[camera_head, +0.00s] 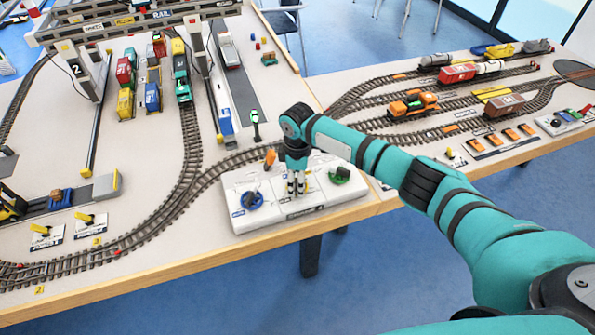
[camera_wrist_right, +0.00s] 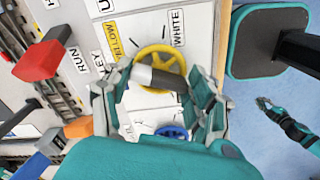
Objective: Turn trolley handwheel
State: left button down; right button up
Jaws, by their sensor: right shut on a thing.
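The yellow handwheel (camera_wrist_right: 150,59) shows in the right wrist view, set in the white control panel (camera_head: 300,210) near the table's front edge. Labels reading YELLOW and WHITE are beside the wheel. My right gripper (camera_head: 297,190) points down at the middle of the panel in the head view and hides the wheel there. In its wrist view my right gripper (camera_wrist_right: 160,82) is shut on the wheel's dark and grey handle (camera_wrist_right: 162,78). A teal gripper, seemingly my left (camera_wrist_right: 266,104), shows small over the floor; its opening is unclear.
A blue handwheel (camera_head: 250,200) is left of my gripper and a green one (camera_head: 340,174) is right of it. An orange lever (camera_head: 269,158) and a small lever stand close by. A gantry crane (camera_head: 140,20), tracks and wagons fill the table behind.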

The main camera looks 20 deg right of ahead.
jog(key=m+p, duration=0.2)
jog(key=m, duration=0.1)
jog(key=shift+r+p, duration=0.2)
jog(key=shift+p, duration=0.15)
jog(key=shift+f+m+p, duration=0.1)
jog(key=shift+m+p, duration=0.7)
jog(key=shift+m, duration=0.5)
jog(key=o, duration=1.2)
notch_tip(320, 180, up, 12)
jog(key=shift+f, duration=0.1)
